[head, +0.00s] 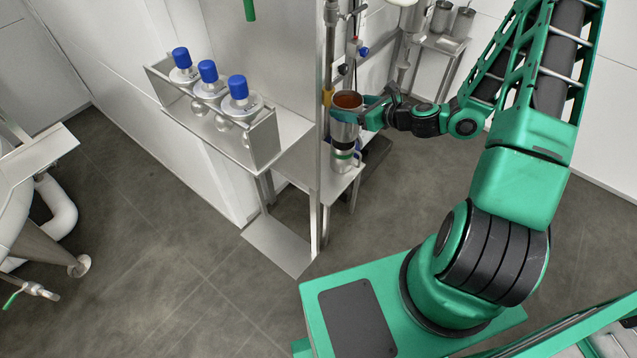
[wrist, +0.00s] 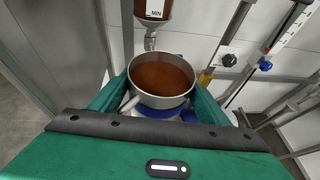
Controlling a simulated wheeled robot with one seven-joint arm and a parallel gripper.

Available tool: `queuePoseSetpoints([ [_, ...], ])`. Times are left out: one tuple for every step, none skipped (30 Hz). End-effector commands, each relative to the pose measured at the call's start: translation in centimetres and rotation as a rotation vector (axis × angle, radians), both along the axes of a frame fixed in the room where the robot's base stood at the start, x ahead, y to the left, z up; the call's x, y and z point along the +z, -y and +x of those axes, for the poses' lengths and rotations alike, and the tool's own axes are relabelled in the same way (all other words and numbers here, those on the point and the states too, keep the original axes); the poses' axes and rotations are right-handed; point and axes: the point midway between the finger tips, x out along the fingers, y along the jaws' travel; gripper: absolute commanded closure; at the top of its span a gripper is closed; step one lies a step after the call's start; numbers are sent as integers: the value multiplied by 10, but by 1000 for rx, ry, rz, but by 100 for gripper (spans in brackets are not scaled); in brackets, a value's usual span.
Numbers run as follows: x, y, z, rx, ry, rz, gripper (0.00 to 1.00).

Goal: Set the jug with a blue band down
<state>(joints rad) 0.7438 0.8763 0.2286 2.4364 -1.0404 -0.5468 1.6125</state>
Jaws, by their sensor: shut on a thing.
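My gripper (head: 369,114) is shut on a steel jug (head: 345,130) filled with reddish-brown liquid. The jug is upright, with a dark band low on its side; I cannot tell in the head view whether that band is blue. In the wrist view the jug (wrist: 160,88) sits between the green fingers (wrist: 155,95), its handle towards me, and blue shows just below it. Another steel jug with a green band (head: 343,157) stands on the steel shelf (head: 328,187), seen just below the held jug. The gap between the two is unclear.
A brown-filled vessel marked MIN (wrist: 153,9) with a spout (wrist: 150,40) is behind the jug. Pipes and valves (head: 357,50) rise beside it. A rack of blue-capped bottles (head: 208,85) stands left of a steel panel. Steel containers (head: 451,20) stand at the back.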

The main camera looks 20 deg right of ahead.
Motion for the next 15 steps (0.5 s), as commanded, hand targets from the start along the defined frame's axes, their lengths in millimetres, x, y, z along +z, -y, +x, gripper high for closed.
queuePoseSetpoints([
  [2,-5,1,6,3,3,92],
  [2,-7,1,9,3,3,92],
  [2,-9,1,11,3,3,92],
  [2,-11,1,14,3,3,92],
  [2,-12,2,15,3,4,92],
  [2,-14,2,18,3,4,92],
  [2,-15,2,19,3,3,92],
  [2,-16,2,20,3,3,92],
  [1,-17,2,22,3,3,92],
  [0,-18,2,25,3,3,92],
  [-1,-19,3,27,2,3,92],
  [-3,-20,3,33,2,3,92],
  [-6,-21,4,38,1,3,92],
  [-9,-22,4,45,0,2,92],
  [-15,-24,5,55,-2,2,92],
])
